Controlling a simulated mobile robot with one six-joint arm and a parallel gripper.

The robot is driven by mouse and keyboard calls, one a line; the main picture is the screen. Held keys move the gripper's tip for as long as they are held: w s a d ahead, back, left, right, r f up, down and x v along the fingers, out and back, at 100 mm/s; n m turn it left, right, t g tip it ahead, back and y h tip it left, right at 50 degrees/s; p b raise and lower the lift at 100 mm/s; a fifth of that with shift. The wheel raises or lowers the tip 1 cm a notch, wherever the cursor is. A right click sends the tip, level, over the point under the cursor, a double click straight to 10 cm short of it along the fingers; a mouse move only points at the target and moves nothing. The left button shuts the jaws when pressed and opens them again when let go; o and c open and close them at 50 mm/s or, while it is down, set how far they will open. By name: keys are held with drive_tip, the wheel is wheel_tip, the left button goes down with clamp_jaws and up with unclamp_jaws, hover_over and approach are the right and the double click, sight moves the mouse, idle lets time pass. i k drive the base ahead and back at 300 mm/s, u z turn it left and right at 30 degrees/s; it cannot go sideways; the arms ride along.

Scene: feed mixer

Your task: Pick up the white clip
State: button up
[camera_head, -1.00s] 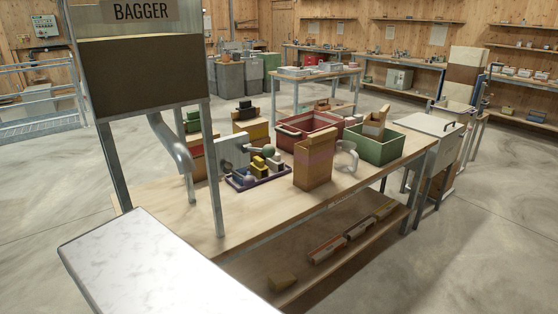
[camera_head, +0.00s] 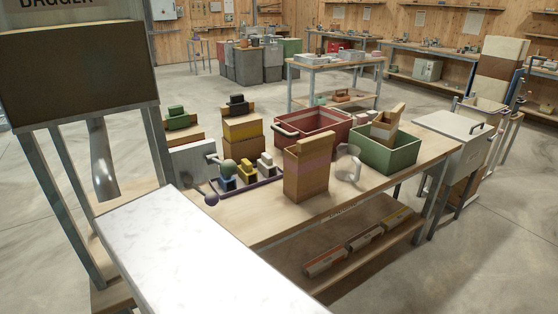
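A small pale, whitish clip-like piece (camera_head: 266,166) stands at the right end of a dark purple tray (camera_head: 262,186) on the wooden bench. It looks upright with a darker part at its front; it is too small to tell its exact shape. Beside it on the tray are a yellow piece (camera_head: 247,171) and a blue piece (camera_head: 227,184), with a round greenish knob (camera_head: 228,167) close by. My gripper is not in view.
A brown paper bag (camera_head: 307,178) stands right of the tray. A clear curved object (camera_head: 349,164), a red crate (camera_head: 338,140) and a green crate (camera_head: 400,157) are farther right. The bagger (camera_head: 78,75) stands at left. Bare bench (camera_head: 245,215) lies in front of the tray.

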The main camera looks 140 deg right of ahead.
sight(266, 163)
drive_tip(key=u, duration=0.6)
drive_tip(key=k, duration=0.2)
drive_tip(key=z, duration=1.45)
drive_tip(key=k, duration=2.55)
drive_tip(key=z, duration=0.1)
